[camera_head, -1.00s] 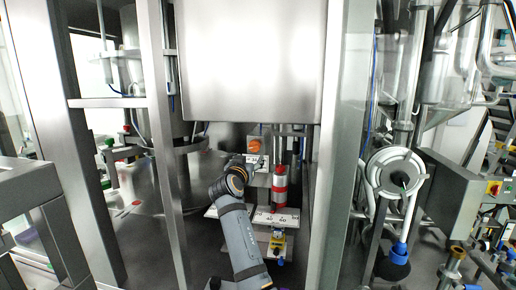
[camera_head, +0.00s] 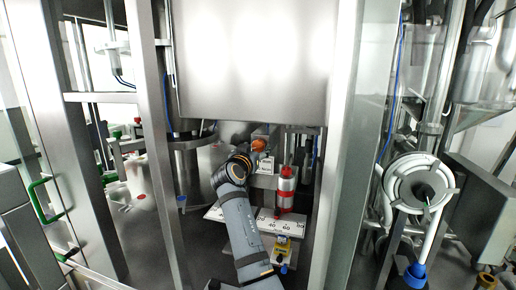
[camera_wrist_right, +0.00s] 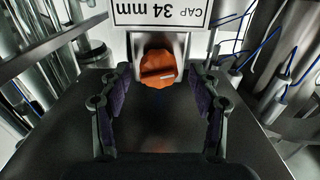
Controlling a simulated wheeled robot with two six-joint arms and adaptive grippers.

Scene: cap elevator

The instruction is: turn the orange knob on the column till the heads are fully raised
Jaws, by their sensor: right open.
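The orange knob (camera_head: 259,145) sits on a grey housing behind the end of my right arm in the head view. In the right wrist view the orange knob (camera_wrist_right: 157,72) is at the upper middle, below a white label (camera_wrist_right: 184,13) reading "CAP 34 mm". My left gripper is not in view. I cannot make out the heads.
A red and white cylinder (camera_head: 286,187) stands right of the knob, above a numbered white plate (camera_head: 243,220). A large metal panel (camera_head: 250,60) hangs above. Steel frame posts (camera_head: 335,190) flank the opening. A round handwheel-like part (camera_head: 420,182) is at right.

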